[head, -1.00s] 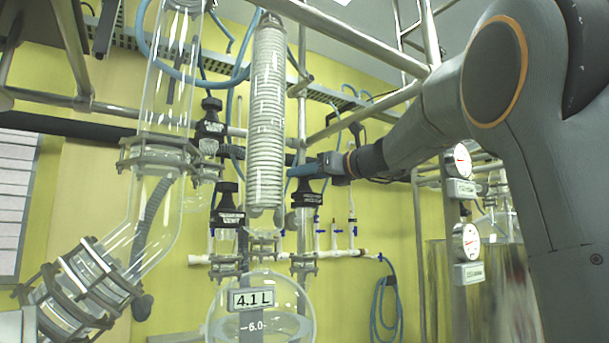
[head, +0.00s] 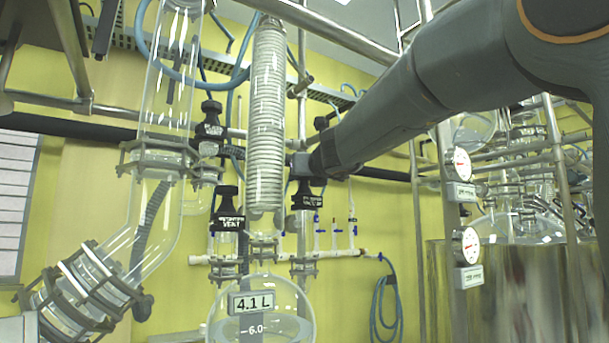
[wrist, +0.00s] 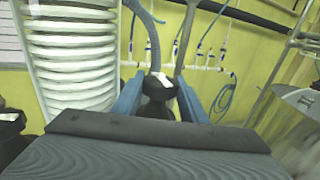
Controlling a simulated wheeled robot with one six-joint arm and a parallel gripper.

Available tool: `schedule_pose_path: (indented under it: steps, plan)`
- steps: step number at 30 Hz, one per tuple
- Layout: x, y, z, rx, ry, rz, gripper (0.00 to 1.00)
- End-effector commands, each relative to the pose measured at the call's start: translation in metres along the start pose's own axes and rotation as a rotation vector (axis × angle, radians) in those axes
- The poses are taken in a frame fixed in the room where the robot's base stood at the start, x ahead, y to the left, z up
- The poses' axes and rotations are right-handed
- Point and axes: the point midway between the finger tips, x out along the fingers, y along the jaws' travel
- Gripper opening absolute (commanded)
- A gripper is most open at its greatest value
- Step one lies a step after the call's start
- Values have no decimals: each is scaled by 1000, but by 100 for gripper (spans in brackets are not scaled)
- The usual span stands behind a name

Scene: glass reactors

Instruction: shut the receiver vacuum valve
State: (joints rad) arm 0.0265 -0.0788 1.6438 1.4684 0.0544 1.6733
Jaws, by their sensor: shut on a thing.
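The receiver vacuum valve (head: 307,201) is a black-topped valve with a small label, to the right of the coiled condenser in the head view. The label is too small to read fully. My gripper (head: 300,164) is at the top of this valve, partly hidden by my own wrist and the condenser. In the wrist view, the two blue fingers of my gripper (wrist: 158,98) are on either side of the valve's black knob (wrist: 157,92), shut on it. A white mark shows on top of the knob. The inner valve state cannot be seen.
The glass coil condenser (head: 266,120) stands close left of my gripper. A black vent valve (head: 228,215) is beyond it, above the round receiver flask (head: 285,300) reading 4.1 L. Metal frame tubes (head: 330,35) pass above. Gauges (head: 459,163) stand to the right.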

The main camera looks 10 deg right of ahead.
Motion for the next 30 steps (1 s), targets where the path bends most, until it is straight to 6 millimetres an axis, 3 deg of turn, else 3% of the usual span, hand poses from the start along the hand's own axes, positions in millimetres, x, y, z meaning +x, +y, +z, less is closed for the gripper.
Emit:
schedule_pose_path:
  steps: [30]
  plan:
    - [1, 1, 0, 0, 1, -390, 16]
